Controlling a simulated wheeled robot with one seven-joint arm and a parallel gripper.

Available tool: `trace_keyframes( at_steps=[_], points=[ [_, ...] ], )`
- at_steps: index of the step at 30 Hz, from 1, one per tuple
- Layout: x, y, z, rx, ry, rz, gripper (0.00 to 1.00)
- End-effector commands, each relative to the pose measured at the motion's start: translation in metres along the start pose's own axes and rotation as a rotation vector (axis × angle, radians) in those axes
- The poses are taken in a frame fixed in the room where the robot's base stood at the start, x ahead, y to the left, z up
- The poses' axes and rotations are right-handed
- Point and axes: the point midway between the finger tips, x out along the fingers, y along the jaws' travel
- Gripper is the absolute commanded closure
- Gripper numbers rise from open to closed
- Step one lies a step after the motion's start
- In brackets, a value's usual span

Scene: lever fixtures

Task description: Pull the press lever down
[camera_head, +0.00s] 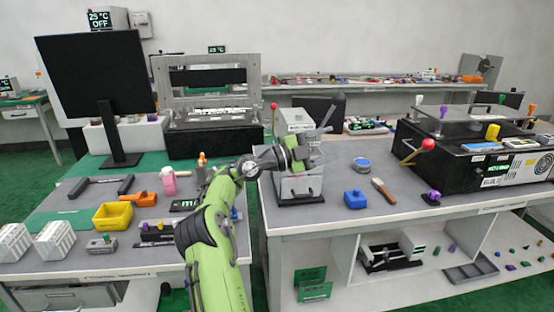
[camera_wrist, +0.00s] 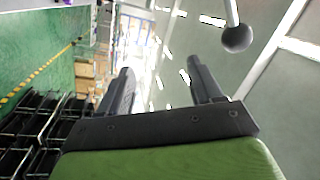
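A grey press-like machine (camera_head: 299,185) stands near the left edge of the right bench, partly hidden by my arm. My gripper (camera_head: 312,158) is in front of the machine in the head view, small and hard to make out there. In the wrist view my gripper (camera_wrist: 161,68) has its two dark fingers apart with nothing between them. A dark ball on a rod (camera_wrist: 237,38) shows beyond and right of the fingers, apart from them. Which lever it belongs to is unclear.
Another lever with a red ball (camera_head: 428,144) juts from a black box (camera_head: 470,150) at the right. A blue block (camera_head: 355,199) and a brown-handled tool (camera_head: 383,190) lie right of the machine. A monitor (camera_head: 98,75) and a yellow bin (camera_head: 113,216) are on the left bench.

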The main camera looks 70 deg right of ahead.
Motion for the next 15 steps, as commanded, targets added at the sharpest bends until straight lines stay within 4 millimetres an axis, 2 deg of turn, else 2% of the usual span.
trace_keyframes(
  at_steps=[15],
  points=[
    [-0.042, -0.005, -0.003, 0.01, 0.002, -0.007, 0.35]
  ],
)
